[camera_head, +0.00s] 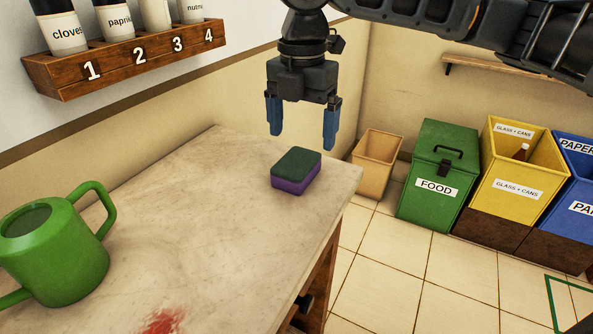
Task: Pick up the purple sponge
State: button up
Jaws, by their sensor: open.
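The purple sponge (294,182) lies flat on the counter (205,215), close to its right edge. It is a small block with a dark green top layer and a purple lower layer. My gripper (302,142) points down above the sponge in the head view, with its two blue fingers apart and nothing between them. The fingertips are higher in the picture than the sponge and do not touch it. How far they are from it in depth is hard to tell.
A green watering can (62,248) stands on the counter at left, near a red stain (163,321). A numbered spice rack (120,62) hangs on the wall. Right of the counter are a tan bin (376,165), a green FOOD bin (437,180), yellow (516,187) and blue (577,190) bins.

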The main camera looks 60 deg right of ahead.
aim_at(300, 157)
jog(key=shift+w+a+f+b, duration=0.1)
jog(key=shift+f+b, duration=0.4)
jog(key=shift+f, duration=2.7)
jog(key=shift+c, duration=0.3)
jog(key=c, duration=1)
jog(key=shift+o, duration=0.2)
jog(key=shift+r, duration=0.15)
jog(key=r+p, duration=0.1)
jog(key=r, duration=0.3)
jog(key=shift+d+r, duration=0.2)
jog(key=s+d+r, duration=0.5)
jog(key=d+r, duration=0.1)
jog(key=d, duration=0.3)
jog(key=shift+s+d+r+p, duration=0.2)
jog(key=shift+s+d+p, duration=0.15)
jog(key=shift+s+d, duration=0.05)
